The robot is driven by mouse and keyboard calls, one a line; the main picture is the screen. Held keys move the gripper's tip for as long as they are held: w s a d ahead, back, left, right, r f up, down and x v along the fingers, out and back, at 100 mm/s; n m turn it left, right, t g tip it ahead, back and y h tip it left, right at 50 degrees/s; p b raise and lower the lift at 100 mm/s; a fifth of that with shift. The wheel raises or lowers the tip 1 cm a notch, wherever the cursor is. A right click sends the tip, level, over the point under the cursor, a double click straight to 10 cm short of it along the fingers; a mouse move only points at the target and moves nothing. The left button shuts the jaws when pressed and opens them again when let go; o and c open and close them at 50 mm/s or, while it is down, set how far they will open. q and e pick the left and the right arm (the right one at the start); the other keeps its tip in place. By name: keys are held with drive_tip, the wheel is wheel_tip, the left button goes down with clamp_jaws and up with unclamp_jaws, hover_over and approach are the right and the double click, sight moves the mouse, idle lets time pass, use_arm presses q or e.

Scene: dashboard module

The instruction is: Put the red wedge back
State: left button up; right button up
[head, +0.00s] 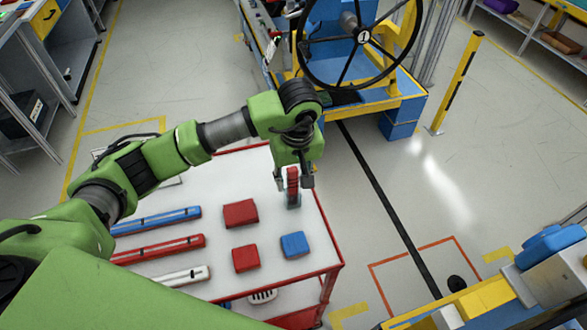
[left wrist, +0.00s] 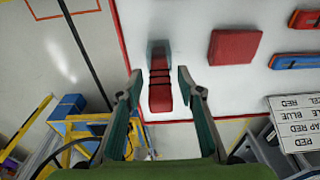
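A narrow red piece with dark bands, which looks like the red wedge (head: 293,182), is at the right part of the white table. It also shows in the left wrist view (left wrist: 160,92). A grey-teal piece (head: 294,203) is at its lower end; I cannot tell whether they are joined. My left gripper (head: 293,184) is over the table with its fingers on either side of the red piece. In the left wrist view the fingertips (left wrist: 159,74) are apart, with a gap on each side of it. My right gripper is not in view.
The red-edged white table (head: 215,183) also holds two red blocks (head: 240,213) (head: 245,258), a blue block (head: 294,244) and blue, red and white bars (head: 157,221). A blue-yellow station with a steering wheel (head: 362,36) stands behind. A yellow post (head: 456,83) stands at the right.

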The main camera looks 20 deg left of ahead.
use_arm(q)
wheel_tip(320, 180, up, 12)
drive_tip(key=s+d+b, duration=0.1)
drive_tip(key=b, duration=0.3)
